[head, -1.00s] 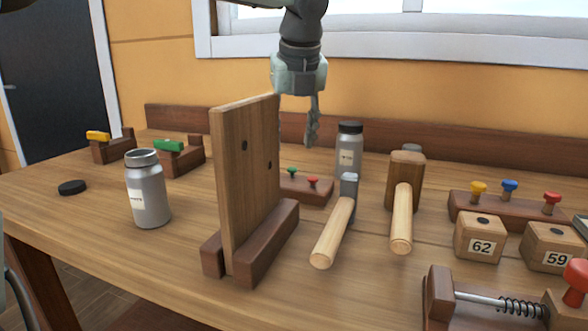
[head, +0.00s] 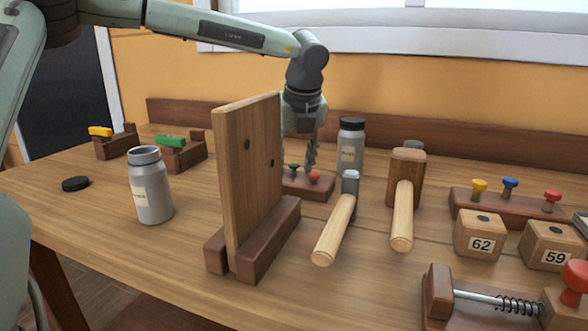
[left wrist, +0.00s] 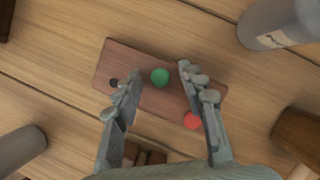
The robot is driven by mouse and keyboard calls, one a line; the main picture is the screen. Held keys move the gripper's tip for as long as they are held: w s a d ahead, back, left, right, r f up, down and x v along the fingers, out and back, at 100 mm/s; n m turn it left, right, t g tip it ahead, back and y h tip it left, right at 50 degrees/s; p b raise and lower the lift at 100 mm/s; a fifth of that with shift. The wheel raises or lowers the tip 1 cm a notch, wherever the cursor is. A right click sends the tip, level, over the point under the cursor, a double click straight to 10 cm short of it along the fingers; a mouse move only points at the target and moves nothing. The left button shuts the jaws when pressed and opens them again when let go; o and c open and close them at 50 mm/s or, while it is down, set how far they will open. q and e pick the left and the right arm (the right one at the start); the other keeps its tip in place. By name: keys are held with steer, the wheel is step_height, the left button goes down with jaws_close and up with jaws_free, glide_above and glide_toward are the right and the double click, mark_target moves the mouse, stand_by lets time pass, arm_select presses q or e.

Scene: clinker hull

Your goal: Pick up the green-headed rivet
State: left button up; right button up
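The green-headed rivet (head: 293,167) stands in a small dark wooden block (head: 318,192) behind the upright board. In the left wrist view the green head (left wrist: 159,77) lies between and just beyond my fingertips. A red-headed rivet (left wrist: 192,121) stands in the same block (left wrist: 112,62), by the right finger. My left gripper (head: 304,160) points down over the block, with its fingers apart; it also shows in the left wrist view (left wrist: 157,78). It holds nothing. The board partly hides the block and gripper in the head view. My right gripper is not in view.
The upright wooden board (head: 248,180) on its stand is close in front. A dark-lidded bottle (head: 350,146) stands right of my gripper. A hammer (head: 340,215) and a mallet (head: 403,200) are nearer the front. An open grey jar (head: 150,188) stands left.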

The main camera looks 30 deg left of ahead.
arm_select(q)
jaws_close()
steer(key=shift+r, duration=0.1)
steer(key=shift+w+r, duration=0.1)
steer(key=shift+r, duration=0.4)
steer(key=r, duration=0.2)
steer(key=a+r, duration=0.1)
steer(key=shift+s+r+b, duration=0.2)
steer(key=shift+r+b, duration=0.15)
steer(key=s+a+r, duration=0.2)
steer(key=a+r, duration=0.4)
steer(key=a, duration=0.4)
steer(key=shift+s+a, duration=0.15)
steer(key=shift+s, duration=0.25)
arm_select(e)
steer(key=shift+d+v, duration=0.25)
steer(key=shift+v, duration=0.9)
arm_select(q)
steer(key=shift+r, duration=0.1)
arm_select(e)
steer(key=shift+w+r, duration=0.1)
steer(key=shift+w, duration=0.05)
